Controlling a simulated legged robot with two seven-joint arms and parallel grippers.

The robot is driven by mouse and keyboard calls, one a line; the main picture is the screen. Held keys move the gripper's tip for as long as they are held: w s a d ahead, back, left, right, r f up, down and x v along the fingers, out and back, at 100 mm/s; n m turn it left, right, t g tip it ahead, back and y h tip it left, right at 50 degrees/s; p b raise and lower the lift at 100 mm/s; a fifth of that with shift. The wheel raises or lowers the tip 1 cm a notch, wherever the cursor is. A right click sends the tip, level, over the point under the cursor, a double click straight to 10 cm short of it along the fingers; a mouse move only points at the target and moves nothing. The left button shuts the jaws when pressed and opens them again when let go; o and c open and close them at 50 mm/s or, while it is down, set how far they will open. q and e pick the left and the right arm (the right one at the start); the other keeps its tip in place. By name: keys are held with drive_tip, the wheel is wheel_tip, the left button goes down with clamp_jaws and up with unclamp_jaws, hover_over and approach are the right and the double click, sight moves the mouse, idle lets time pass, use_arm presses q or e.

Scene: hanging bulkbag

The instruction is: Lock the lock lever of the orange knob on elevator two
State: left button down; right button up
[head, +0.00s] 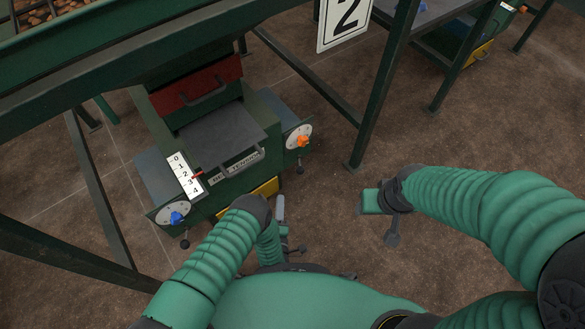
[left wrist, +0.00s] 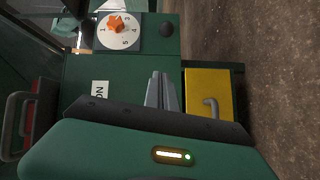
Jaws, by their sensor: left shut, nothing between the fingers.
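The orange knob (head: 303,141) sits on a white numbered dial on the right side of the green machine beside the "2" sign (head: 345,22). It also shows in the left wrist view (left wrist: 117,25), at the top. The lock lever (head: 300,169) shows as a dark ball-ended lever below the dial; in the left wrist view its black ball (left wrist: 167,29) is right of the dial. My left gripper (head: 281,203) is below the knob and apart from the lever. Its grey fingers (left wrist: 162,78) are together and empty. My right gripper (head: 392,236) is off to the right, its fingers unclear.
A blue knob (head: 176,217) on another dial is at the machine's lower left. A yellow drawer (left wrist: 207,95) with a handle lies right of my left fingers. A green frame post (head: 380,90) stands right of the machine. Brown floor between the machine and my right arm is clear.

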use_arm(q)
drive_tip(key=shift+r, duration=0.15)
drive_tip(key=w+d+f+b, duration=0.1)
drive_tip(key=w+d+b, duration=0.3)
drive_tip(key=w+b, duration=0.4)
drive_tip(key=w, duration=0.2)
drive_tip(key=shift+w+f, duration=0.2)
drive_tip(key=shift+w, duration=0.15)
